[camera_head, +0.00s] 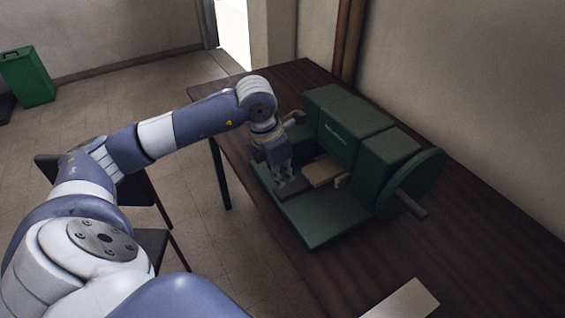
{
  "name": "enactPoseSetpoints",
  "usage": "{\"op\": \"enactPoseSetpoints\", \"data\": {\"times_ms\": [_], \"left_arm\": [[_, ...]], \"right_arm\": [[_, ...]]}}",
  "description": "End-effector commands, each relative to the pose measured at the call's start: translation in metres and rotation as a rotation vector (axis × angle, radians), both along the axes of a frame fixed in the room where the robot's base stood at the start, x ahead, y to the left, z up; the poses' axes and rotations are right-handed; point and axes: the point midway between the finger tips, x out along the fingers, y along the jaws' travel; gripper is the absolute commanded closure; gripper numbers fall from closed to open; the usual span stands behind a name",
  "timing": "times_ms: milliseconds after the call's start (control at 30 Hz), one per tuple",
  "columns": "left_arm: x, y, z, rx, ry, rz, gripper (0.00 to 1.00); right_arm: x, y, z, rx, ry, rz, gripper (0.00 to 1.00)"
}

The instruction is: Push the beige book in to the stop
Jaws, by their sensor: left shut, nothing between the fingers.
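The beige book (325,171) lies flat on the bed of a dark green machine (350,130) on the table. Its far end reaches toward the machine's body; I cannot tell whether it touches a stop there. My left gripper (286,187) is shut and empty, pointing down over the bed just left of the book. A small gap seems to lie between the fingers and the book, but contact is hard to judge at this size. A dark flat piece lies under or by the fingertips. My right gripper is not in view.
The machine has a large round wheel (420,182) with a handle on its right side. The brown wooden table (470,240) is clear to the right, with a pale flat item (403,300) at the front. A wall stands close behind.

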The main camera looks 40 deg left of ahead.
Motion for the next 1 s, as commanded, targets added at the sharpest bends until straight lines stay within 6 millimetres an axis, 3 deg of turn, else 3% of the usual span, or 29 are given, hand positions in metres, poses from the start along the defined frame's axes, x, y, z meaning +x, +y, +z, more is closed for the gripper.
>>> {"op": "enactPoseSetpoints", "data": {"times_ms": [200,500,1000], "left_arm": [[0.011,-0.006,-0.043,-0.003,0.003,-0.001,1.00],[0.042,-0.018,-0.040,-0.003,-0.001,0.000,1.00],[0.048,-0.021,-0.042,-0.001,-0.002,-0.001,1.00]], "right_arm": [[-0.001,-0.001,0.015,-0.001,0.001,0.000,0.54],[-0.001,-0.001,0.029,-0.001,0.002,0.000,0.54],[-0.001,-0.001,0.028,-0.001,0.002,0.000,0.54]]}}
